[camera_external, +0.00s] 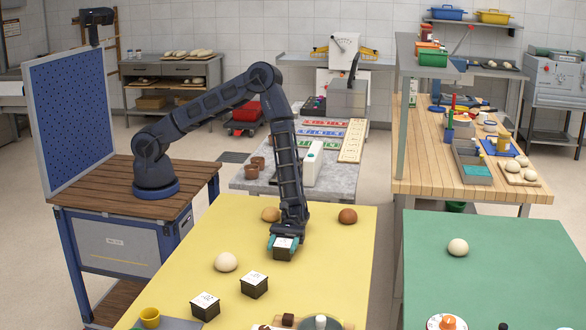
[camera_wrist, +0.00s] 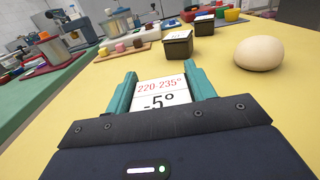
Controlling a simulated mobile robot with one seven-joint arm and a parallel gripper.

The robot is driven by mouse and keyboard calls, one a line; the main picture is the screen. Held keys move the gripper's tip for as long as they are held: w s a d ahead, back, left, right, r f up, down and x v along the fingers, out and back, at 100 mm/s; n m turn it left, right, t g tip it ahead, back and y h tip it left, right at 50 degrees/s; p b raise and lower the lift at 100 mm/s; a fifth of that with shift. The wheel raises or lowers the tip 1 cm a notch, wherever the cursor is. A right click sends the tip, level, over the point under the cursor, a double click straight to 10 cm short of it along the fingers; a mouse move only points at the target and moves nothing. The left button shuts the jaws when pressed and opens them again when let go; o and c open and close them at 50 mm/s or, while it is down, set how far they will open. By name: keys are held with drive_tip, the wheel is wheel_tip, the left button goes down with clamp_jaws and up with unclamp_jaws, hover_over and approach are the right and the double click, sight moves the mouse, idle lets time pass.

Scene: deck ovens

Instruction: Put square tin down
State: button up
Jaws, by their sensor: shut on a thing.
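A small dark square tin (camera_external: 283,253) with a white top is between the teal fingers of my gripper (camera_external: 286,239), over the far part of the yellow table (camera_external: 330,268). In the wrist view, its white label (camera_wrist: 162,95) reads "220-235°" and "-5°". My gripper (camera_wrist: 161,85) is shut on this tin from both sides. The tin looks upright and is at or very close to the tabletop; I cannot tell whether it touches. Its lower part is hidden in the wrist view.
Two similar tins (camera_external: 254,285) (camera_external: 205,306) stand nearer on the yellow table. Brown balls (camera_external: 347,216) (camera_external: 270,215) lie on either side of my gripper. A green table (camera_external: 500,270) stands to the right. Yellow surface right of the held tin is clear.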

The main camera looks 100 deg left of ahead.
drive_tip(key=shift+f, duration=0.1)
drive_tip(key=o, duration=1.1)
